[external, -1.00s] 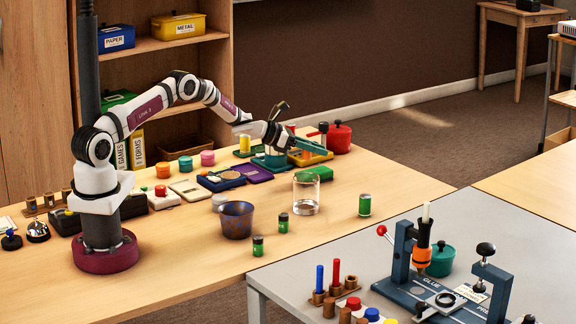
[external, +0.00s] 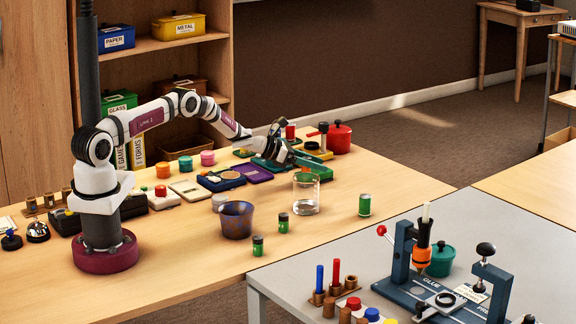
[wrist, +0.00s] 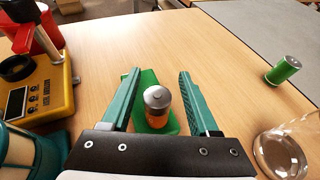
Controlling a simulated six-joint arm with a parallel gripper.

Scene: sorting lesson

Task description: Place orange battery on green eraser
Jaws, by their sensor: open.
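The green eraser (wrist: 148,78) lies on the table between my fingers in the wrist view; it also shows in the external view (external: 322,171). The orange battery (wrist: 158,122) with a silver top stands upright on the eraser, as far as the wrist view shows; its foot is partly hidden. My gripper (wrist: 160,73) is open, with one green finger on each side of the battery and a visible gap on both sides. In the external view my gripper (external: 308,165) is low over the eraser, and I cannot make out the battery there.
A glass beaker (wrist: 282,150) stands to the right, with a green battery (wrist: 283,70) beyond it. A yellow meter (wrist: 40,92) and a red pot (wrist: 42,35) are at the left. The wooden table ahead is mostly clear.

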